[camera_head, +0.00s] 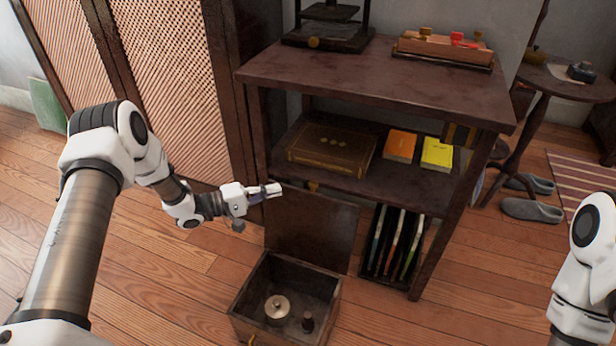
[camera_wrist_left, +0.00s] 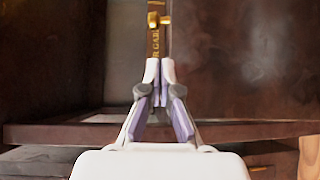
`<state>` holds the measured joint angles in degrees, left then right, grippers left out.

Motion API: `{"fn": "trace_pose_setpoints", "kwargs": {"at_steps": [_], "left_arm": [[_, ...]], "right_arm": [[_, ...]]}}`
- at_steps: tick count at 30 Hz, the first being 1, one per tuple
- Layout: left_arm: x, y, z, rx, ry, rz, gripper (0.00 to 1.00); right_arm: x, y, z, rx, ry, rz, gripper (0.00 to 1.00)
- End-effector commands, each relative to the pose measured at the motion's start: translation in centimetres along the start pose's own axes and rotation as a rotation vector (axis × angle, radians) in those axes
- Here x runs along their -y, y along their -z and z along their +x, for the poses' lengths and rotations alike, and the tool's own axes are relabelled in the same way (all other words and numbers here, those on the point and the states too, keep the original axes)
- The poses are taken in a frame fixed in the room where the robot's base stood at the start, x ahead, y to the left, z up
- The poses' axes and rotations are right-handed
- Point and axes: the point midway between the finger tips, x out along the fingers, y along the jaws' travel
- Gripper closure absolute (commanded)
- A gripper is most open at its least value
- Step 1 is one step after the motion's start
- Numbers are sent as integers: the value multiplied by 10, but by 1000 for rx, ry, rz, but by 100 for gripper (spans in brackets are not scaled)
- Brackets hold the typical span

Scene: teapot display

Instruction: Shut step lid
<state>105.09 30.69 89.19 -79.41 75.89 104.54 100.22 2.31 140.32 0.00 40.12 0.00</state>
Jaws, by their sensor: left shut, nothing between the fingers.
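A dark wooden step box (camera_head: 237,312) stands on the floor in front of the shelf, open at the top. Its flat lid (camera_head: 312,232) stands nearly upright at the box's back edge. Inside the box are a round brass-coloured item (camera_head: 277,308) and a small dark knobbed piece (camera_head: 308,322). My left gripper (camera_head: 276,189) is shut and empty, by the lid's upper left corner; I cannot tell whether it touches. In the left wrist view its fingertips (camera_wrist_left: 160,68) are together, below a strip with gold lettering. My right gripper is out of view.
The dark shelf unit (camera_head: 375,85) rises behind the lid, holding a brown case (camera_head: 332,149), an orange book (camera_head: 399,146) and a yellow book (camera_head: 437,154). Slim volumes (camera_head: 393,245) stand in a compartment right of the lid. The floor left of the box is clear.

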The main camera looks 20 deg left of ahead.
Motion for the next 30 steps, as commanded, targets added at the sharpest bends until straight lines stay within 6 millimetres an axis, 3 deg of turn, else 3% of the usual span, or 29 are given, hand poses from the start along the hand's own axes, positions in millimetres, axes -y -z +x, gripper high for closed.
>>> {"fn": "trace_pose_setpoints", "kwargs": {"at_steps": [2,5,18,23,30], "left_arm": [[-7,5,-6,8,-18,-5,100],[-5,5,2,11,-18,-7,100],[-4,4,83,11,-15,-3,100],[-7,4,94,9,-16,-5,100],[-8,4,94,8,-16,-5,100]], "right_arm": [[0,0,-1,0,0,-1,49],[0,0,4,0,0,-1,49],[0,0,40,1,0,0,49],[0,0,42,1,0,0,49],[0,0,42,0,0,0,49]]}}
